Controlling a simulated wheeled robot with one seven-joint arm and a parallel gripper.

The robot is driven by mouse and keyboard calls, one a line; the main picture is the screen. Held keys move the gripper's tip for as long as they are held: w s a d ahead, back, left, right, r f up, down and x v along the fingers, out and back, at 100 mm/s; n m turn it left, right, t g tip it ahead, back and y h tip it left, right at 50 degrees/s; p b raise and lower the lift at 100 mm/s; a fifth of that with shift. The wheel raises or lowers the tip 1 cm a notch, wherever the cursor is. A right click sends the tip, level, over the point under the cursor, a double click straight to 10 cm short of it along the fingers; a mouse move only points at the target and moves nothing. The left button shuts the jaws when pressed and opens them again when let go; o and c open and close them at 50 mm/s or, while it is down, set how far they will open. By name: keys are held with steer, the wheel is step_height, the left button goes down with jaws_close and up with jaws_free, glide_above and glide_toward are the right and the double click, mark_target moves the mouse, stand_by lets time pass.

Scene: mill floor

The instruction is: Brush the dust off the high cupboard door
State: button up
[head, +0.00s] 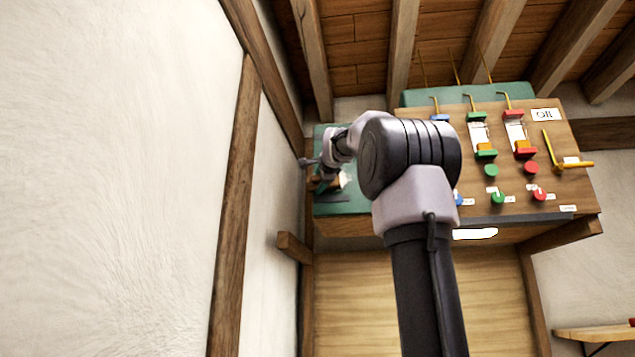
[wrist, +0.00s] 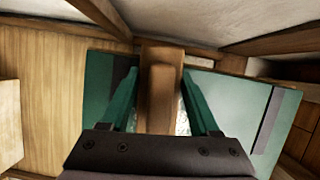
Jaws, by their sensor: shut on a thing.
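The high cupboard door is a green panel (head: 342,207) on the left end of the wooden cabinet in the head view. Green panel surface (wrist: 232,97) also shows on both sides of my gripper in the wrist view. My gripper (wrist: 160,82) is shut on a brown wooden brush (wrist: 160,100), whose block sits between the two green fingers. In the head view my gripper (head: 326,172) is in front of the green door, with a small pale patch beside it. I cannot tell whether the brush touches the door. Pale speckles beside the brush may be dust or bristles.
Right of the door, a wooden panel (head: 555,190) carries coloured levers, knobs and a yellow crank (head: 566,163). Wooden beams (head: 497,40) run close above. A white wall (head: 110,180) with a timber post (head: 238,200) stands at the left. A small shelf (head: 597,333) is at lower right.

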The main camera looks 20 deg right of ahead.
mark_target(346, 175)
steer(key=shift+s+d, duration=1)
steer(key=shift+d, duration=0.2)
steer(key=shift+s+d+r, duration=0.1)
steer(key=shift+s+d, duration=0.5)
steer(key=shift+d, duration=0.45)
steer(key=shift+s+d+f, duration=0.1)
steer(key=shift+s+d, duration=0.55)
steer(key=shift+d, duration=0.35)
steer(key=shift+s+d+r, duration=0.1)
steer(key=shift+s+d, duration=0.5)
steer(key=shift+d, duration=0.45)
steer(key=shift+r, duration=0.65)
steer(key=shift+a, duration=0.15)
steer(key=shift+w+a, duration=1)
steer(key=shift+a, duration=0.45)
steer(key=shift+w+a, duration=1)
steer(key=shift+a, duration=0.45)
steer(key=shift+w+a, duration=1)
steer(key=shift+a, duration=0.45)
steer(key=shift+s+r, duration=0.1)
steer(key=shift+r, duration=0.7)
steer(key=shift+s+d, duration=1)
steer(key=shift+d, duration=0.5)
steer(key=shift+s+d, duration=0.95)
steer(key=shift+d, duration=0.5)
steer(key=shift+s+d, duration=1)
steer(key=shift+d, duration=0.5)
